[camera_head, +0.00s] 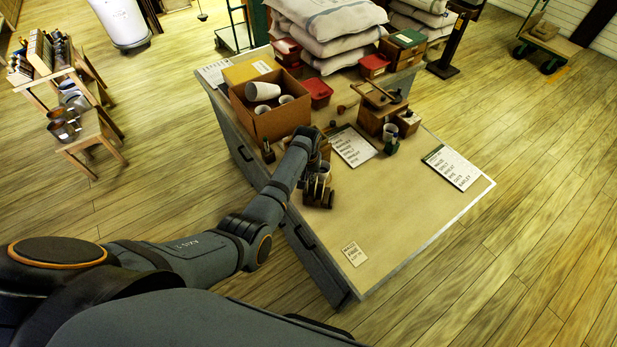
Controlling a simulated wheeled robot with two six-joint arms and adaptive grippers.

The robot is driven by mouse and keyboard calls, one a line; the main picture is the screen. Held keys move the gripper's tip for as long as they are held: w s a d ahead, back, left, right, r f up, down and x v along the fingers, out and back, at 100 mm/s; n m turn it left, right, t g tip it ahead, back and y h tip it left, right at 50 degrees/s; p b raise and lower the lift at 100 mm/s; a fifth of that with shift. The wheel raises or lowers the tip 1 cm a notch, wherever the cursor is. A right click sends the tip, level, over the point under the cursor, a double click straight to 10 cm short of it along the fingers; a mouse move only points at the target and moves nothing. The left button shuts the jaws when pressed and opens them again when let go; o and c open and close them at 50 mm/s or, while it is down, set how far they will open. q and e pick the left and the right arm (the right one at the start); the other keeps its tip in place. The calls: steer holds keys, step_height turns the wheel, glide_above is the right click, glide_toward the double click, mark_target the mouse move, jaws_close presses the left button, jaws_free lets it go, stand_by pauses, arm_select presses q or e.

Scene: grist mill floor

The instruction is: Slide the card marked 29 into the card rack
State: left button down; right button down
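My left gripper (318,196) is over the near left edge of the worktable (420,225), pointing down. Pale and brown items show around its fingers, and I cannot tell whether it holds any of them. My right gripper is out of view. I cannot make out a card marked 29 or a card rack for certain; the print is too small. A small printed card (354,253) lies flat near the table's front corner. Larger printed sheets lie at the middle (353,146) and at the right edge (456,167).
An open cardboard box (277,122) with white cups stands left of the gripper's far side. A wooden stand (371,118), red boxes (317,93) and stacked sacks (325,30) fill the back. The table's front right is largely clear. A wooden shelf (80,115) stands at left.

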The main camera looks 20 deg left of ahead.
arm_select(q)
steer(key=shift+f, duration=0.15)
steer(key=shift+f, duration=0.35)
stand_by(0.4)
steer(key=c, duration=1.1)
jaws_free()
steer(key=shift+r, duration=0.1)
step_height(320, 180, up, 5)
steer(key=p, duration=0.5)
steer(key=shift+r+p, duration=0.65)
steer(key=shift+r, duration=0.3)
